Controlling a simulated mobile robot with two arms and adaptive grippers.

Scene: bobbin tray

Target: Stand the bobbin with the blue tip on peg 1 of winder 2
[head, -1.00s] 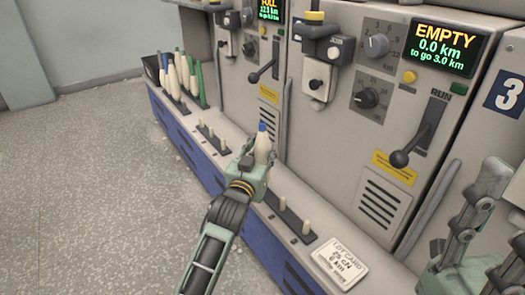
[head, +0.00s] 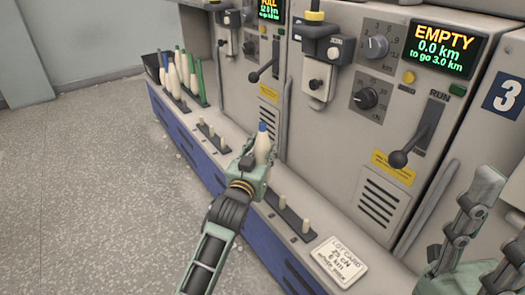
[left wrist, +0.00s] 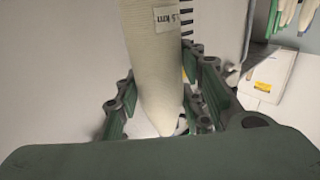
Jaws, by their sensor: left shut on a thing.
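The bobbin with the blue tip (head: 262,146) is a pale cone, upright with its blue tip up. My left gripper (head: 252,172) is shut on it, above the ledge at the far end of the near peg row. In the left wrist view the bobbin (left wrist: 152,50) is between the fingers, with a small label on its side. Two bare pegs (head: 282,201) of the near row (head: 293,218) show; my gripper hides the row's far end. Whether the bobbin's base touches a peg is hidden. My right gripper (head: 465,230) is partly in view at the right edge.
The machine above the near row has a display (head: 445,47) reading EMPTY and a run lever (head: 410,146). A lot card (head: 340,261) lies on the ledge. Farther left are a row of bare pegs (head: 212,137) and several standing bobbins (head: 184,78).

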